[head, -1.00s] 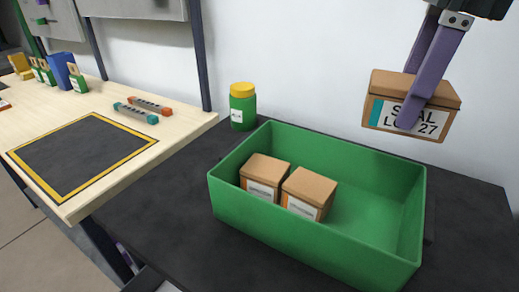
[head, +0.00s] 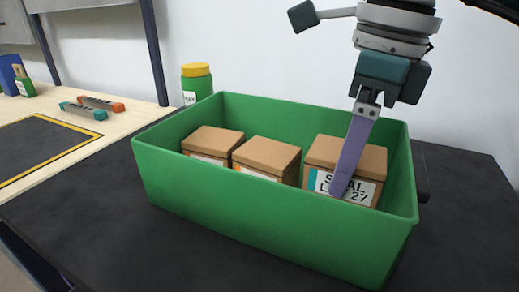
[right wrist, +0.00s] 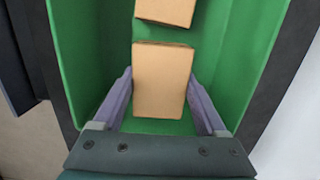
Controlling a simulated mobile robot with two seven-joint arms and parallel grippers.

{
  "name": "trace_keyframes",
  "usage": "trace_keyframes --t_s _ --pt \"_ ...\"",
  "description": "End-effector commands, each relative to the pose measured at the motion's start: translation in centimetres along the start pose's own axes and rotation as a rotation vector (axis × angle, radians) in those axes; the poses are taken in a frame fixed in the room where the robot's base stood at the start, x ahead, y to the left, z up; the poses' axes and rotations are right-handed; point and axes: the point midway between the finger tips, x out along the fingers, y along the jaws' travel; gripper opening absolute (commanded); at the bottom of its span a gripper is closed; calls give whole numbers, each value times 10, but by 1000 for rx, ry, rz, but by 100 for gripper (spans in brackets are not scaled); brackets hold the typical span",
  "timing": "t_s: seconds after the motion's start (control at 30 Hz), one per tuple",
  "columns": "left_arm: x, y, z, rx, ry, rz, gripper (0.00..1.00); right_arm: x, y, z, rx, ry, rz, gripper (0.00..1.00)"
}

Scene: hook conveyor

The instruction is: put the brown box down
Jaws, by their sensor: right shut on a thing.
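The brown box (head: 371,161) with the white and teal label is inside the green crate (head: 270,225), at its right end. My right gripper (head: 340,188) reaches down into the crate and is shut on this box, one purple finger across its labelled front. In the right wrist view the box (right wrist: 160,82) sits between both fingers of my right gripper (right wrist: 161,105). Whether its underside touches the crate floor is hidden by the crate's front wall. My left gripper is not in view.
Two other brown boxes, one at the left (head: 212,143) and one in the middle (head: 267,157), stand in the crate. A gap separates the middle one from the held box. A green jar with a yellow lid (head: 196,82) stands behind the crate.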

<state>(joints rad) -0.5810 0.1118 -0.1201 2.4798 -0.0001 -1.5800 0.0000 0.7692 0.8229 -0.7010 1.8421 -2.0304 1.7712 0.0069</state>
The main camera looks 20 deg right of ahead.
Motion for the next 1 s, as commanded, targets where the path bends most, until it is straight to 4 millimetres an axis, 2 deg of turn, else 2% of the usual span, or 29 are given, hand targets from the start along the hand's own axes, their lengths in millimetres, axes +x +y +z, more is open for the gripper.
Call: trace_keyframes --t_s 0.03,0.17,0.53,0.57,0.8,1.0 --pt "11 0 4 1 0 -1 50 15 3 -1 -2 1 1 15" --pt "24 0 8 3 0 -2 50 34 9 0 -5 0 2 15" --pt "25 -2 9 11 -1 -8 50 36 9 0 -4 0 0 15" --pt "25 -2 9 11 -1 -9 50 36 9 0 -4 0 0 76" --pt "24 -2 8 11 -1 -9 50 35 9 0 -4 0 0 100" --pt "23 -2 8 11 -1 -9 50 34 9 0 -4 0 0 100"
